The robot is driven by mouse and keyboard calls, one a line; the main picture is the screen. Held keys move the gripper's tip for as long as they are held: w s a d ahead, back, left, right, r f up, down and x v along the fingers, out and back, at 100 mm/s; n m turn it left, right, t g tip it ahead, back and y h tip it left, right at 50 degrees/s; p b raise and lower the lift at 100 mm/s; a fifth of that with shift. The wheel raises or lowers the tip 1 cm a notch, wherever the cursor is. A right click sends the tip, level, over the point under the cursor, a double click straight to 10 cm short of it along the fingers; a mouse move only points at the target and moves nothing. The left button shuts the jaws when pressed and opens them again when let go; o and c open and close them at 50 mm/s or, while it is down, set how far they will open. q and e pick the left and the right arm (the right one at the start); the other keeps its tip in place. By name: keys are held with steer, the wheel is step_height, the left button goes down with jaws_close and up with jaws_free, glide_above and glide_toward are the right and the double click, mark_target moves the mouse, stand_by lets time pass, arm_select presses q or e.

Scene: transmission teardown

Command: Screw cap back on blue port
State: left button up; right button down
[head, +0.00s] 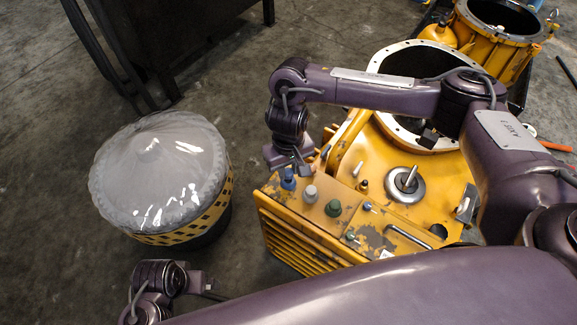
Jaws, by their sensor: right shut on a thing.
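The yellow transmission housing (375,182) stands at the right of centre. A blue port piece (288,180) stands upright on the left corner of its top face. My right gripper (292,168) is directly above this piece, pointing down, and is shut on the cap. The gripper hides most of the cap, and I cannot tell cap from port or whether the cap is seated. A grey-white cap (310,194) and a green cap (333,208) stand beside it in a row.
A round drum with a clear plastic cover (160,172) stands on the concrete floor at the left. A metal knob (405,184) and a large open ring (400,125) are on the housing. Another yellow casing (495,45) stands behind. Bare floor separates drum and housing.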

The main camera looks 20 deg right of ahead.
steer(key=shift+f+p, duration=0.15)
steer(key=shift+p, duration=0.4)
stand_by(0.6)
steer(key=shift+p, duration=0.45)
steer(key=shift+f, duration=0.1)
steer(key=shift+f, duration=0.7)
steer(key=m+p, duration=0.1)
steer(key=p, duration=0.1)
steer(key=m+p, duration=0.2)
steer(key=p, duration=0.1)
steer(key=m+p, duration=0.1)
steer(key=p, duration=0.1)
steer(key=shift+s+r+p, duration=0.1)
steer(key=shift+r+p, duration=0.2)
steer(key=shift+p, duration=0.05)
steer(key=shift+m+p, duration=0.3)
steer(key=shift+m, duration=0.1)
steer(key=shift+f, duration=0.3)
